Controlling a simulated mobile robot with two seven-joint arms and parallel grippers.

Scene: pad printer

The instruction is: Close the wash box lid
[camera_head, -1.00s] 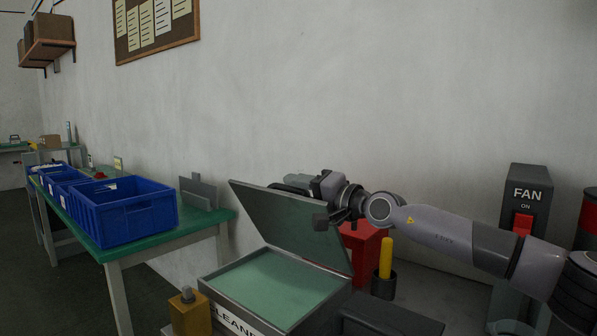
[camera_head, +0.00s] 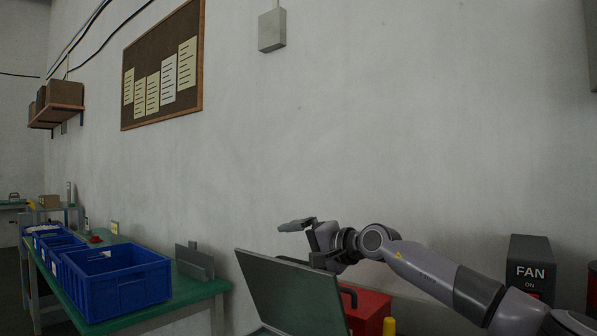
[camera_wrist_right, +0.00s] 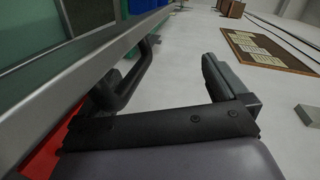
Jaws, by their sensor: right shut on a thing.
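The wash box lid (camera_head: 290,295) is a grey-green panel with a pale rim, standing open and tilted at the bottom of the head view. Its box is mostly below the frame. My right gripper (camera_head: 318,258) is at the lid's upper right edge, and one finger sticks out to the left above it. In the right wrist view, the lid's rim (camera_wrist_right: 105,60) runs along the left, with a black bent bar (camera_wrist_right: 135,78) beside it. My right gripper (camera_wrist_right: 175,85) is shut on the lid there, though the contact is partly hidden. My left gripper is out of view.
A red container (camera_head: 372,308) and a yellow cylinder (camera_head: 389,327) stand behind and right of the lid. The fan switch box (camera_head: 530,268) is at far right. Blue bins (camera_head: 118,282) sit on the green table (camera_head: 200,290) at left. The wall closes off the back.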

